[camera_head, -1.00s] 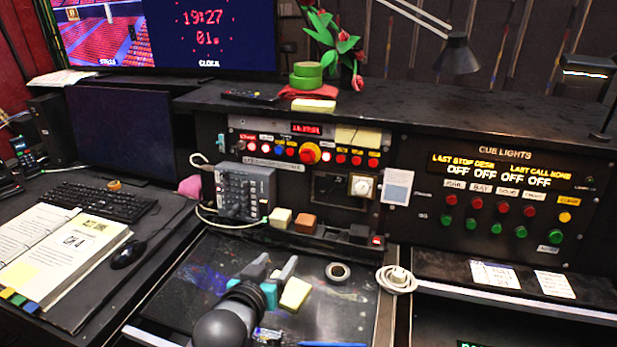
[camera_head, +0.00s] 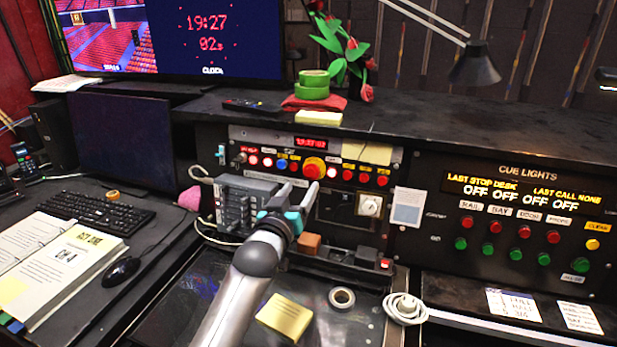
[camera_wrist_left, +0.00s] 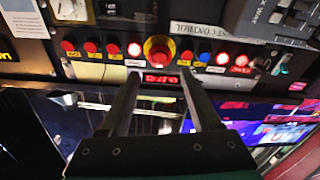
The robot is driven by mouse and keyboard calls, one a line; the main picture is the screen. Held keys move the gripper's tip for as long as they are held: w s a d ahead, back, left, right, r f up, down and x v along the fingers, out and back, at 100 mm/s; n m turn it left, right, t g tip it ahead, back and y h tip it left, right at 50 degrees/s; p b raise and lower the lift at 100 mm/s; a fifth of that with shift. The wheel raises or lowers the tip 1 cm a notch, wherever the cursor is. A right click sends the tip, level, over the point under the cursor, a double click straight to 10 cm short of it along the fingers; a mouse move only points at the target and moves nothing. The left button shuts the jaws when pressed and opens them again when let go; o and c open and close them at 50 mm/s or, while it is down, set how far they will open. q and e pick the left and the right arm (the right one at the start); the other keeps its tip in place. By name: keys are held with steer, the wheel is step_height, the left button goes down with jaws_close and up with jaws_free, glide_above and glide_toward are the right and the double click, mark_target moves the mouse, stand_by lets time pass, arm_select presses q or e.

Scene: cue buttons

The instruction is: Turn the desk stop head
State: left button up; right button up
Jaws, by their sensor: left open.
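The desk stop head (camera_head: 314,167) is a round red mushroom button in a yellow collar on the upright control panel. It also shows in the left wrist view (camera_wrist_left: 158,50), straight beyond the fingertips. My left gripper (camera_head: 297,188) is open and empty, in front of the panel and a little below the head in the head view. In the left wrist view its two fingers (camera_wrist_left: 160,78) point at the head, one to each side of it, with a gap before it. My right gripper is not in view.
Small red and blue buttons flank the head closely. A grey switch box (camera_head: 240,207) stands left of the gripper, an orange block (camera_head: 305,244) below it. The cue lights panel (camera_head: 520,215) is on the right. A yellow pad (camera_head: 284,318) and a tape roll (camera_head: 342,297) lie on the desk.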

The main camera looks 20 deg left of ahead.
mark_target(310, 173)
arm_select(q)
steer(key=shift+w+b, duration=0.45)
steer(key=shift+w, duration=3.15)
jaws_close()
